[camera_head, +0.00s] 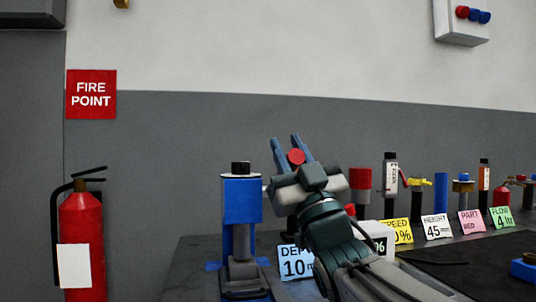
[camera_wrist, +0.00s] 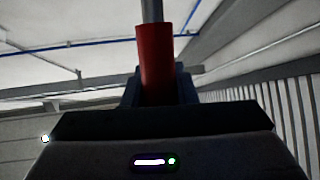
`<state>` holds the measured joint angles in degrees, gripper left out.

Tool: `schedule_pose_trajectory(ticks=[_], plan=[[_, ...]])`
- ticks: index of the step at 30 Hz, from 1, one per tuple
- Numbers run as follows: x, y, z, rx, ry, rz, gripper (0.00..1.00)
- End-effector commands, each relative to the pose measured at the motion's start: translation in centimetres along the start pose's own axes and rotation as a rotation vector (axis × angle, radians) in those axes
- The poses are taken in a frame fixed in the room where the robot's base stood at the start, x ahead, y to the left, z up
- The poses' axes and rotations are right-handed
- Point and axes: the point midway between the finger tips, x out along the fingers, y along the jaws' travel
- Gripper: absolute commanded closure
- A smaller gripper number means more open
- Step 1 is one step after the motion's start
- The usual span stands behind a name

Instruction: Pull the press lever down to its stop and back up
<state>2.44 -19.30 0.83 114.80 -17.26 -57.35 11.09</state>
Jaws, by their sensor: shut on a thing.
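The press (camera_head: 242,202) is a blue block on a grey column, with a black cap on top, standing at the near left of the bench. Its lever ends in a red grip, seen end-on as a red disc (camera_head: 296,157) in the head view. My gripper (camera_head: 292,145) is raised to the right of the press, with its two blue fingers on either side of the red grip. In the wrist view the red grip (camera_wrist: 155,65) stands between my fingers, with a grey rod running from its far end. My gripper is shut on it. My wrist hides most of the lever arm.
A blue card (camera_head: 297,262) reading "DEPTH 10" stands right of the press, partly behind my arm. Several bottles, posts and label cards (camera_head: 437,227) line the back of the bench to the right. A fire extinguisher (camera_head: 82,240) stands at the left. Above my gripper is free.

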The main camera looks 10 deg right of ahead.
Motion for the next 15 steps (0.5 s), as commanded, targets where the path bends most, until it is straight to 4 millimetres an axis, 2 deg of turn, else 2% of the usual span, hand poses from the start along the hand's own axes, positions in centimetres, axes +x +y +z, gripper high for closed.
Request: schedule_pose_trajectory(ticks=[1,6,7,8,9,15], plan=[[-0.41,-0.15,0.62,0.001,-0.012,-0.002,1.0],[-0.44,-0.17,0.68,0.001,-0.013,-0.003,1.0],[-0.44,-0.17,0.68,0.001,-0.013,-0.003,0.67],[-0.43,-0.17,0.67,0.001,-0.013,-0.003,0.58],[-0.41,-0.16,0.63,0.001,-0.012,-0.003,0.53],[-0.31,-0.03,0.47,-0.001,-0.009,-0.001,0.53]])
